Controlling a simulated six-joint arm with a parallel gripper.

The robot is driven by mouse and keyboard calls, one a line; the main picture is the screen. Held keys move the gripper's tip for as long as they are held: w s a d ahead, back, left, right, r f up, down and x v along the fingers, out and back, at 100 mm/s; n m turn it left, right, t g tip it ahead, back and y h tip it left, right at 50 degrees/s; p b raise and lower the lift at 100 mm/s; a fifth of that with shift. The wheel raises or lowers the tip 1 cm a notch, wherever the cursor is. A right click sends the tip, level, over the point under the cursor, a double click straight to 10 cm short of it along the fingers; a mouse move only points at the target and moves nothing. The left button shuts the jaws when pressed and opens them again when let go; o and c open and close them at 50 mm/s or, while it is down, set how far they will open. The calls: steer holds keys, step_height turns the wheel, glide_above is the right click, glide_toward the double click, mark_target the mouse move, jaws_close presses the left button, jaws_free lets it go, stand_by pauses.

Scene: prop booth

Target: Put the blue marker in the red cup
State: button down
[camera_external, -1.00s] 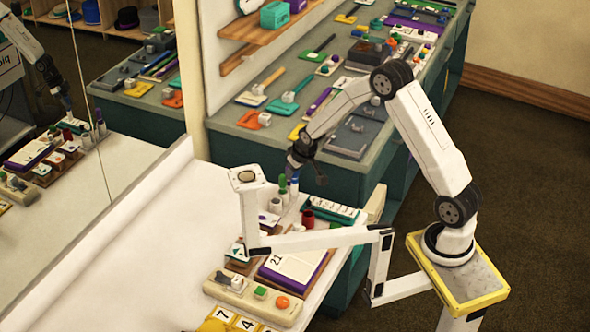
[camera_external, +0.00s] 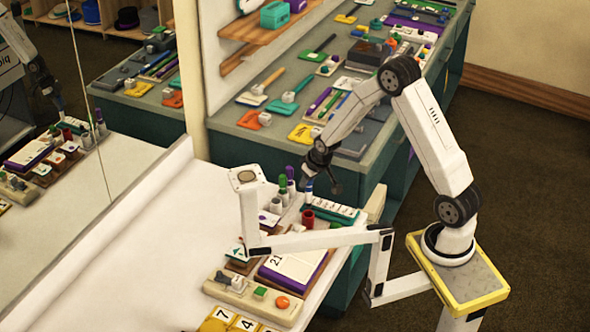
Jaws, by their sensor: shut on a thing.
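The blue marker (camera_external: 309,189) is held upright or nearly so in my gripper (camera_external: 318,178), above the front table. The gripper is shut on its upper part; the dark fingers partly hide it. The small red cup (camera_external: 307,220) stands on the table just below the marker's lower end. The marker appears directly over or slightly behind the cup; whether its tip is within the rim is too small to tell.
Green-capped (camera_external: 282,186) and purple-capped (camera_external: 290,178) markers stand left of the cup. A teal-edged letter strip (camera_external: 335,213) lies to its right. A white jointed stand (camera_external: 320,238) crosses in front. A mirror (camera_external: 110,170) at left reflects the table.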

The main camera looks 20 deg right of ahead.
mark_target(308, 201)
steer(key=shift+f, duration=3.4)
steer(key=shift+f, duration=0.15)
steer(key=shift+c, duration=2)
jaws_free()
steer(key=shift+v, duration=3.9)
